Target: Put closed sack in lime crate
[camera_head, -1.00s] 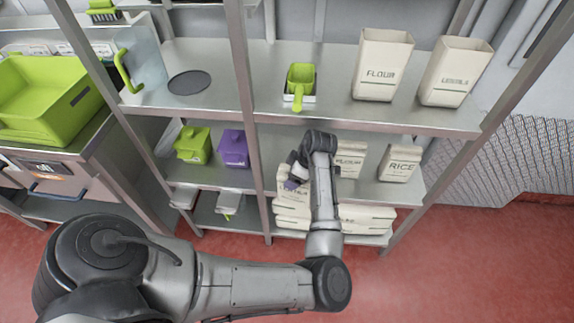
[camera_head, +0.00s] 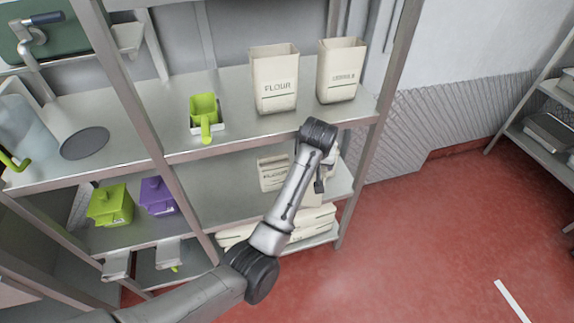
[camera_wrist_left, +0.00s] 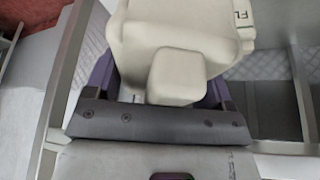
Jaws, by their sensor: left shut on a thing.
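My left gripper (camera_head: 322,180) is in front of the right part of the middle shelf, partly hidden by my own wrist and forearm. In the left wrist view its two purple fingers are shut on a cream closed sack (camera_wrist_left: 165,40), one on each side of its block-shaped top. In the head view only a pale piece of the held sack (camera_head: 312,200) shows beside the arm. A standing flour sack (camera_head: 272,172) is on the middle shelf to the left of the arm. The large lime crate is out of view now. My right gripper is not in view.
Open flour sack (camera_head: 274,85) and another open sack (camera_head: 341,72) stand on the upper shelf, with a lime scoop (camera_head: 205,115). A lidded lime box (camera_head: 110,205) and a purple box (camera_head: 157,195) stand lower left. Flat sacks lie below. Red floor (camera_head: 430,240) is clear at right.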

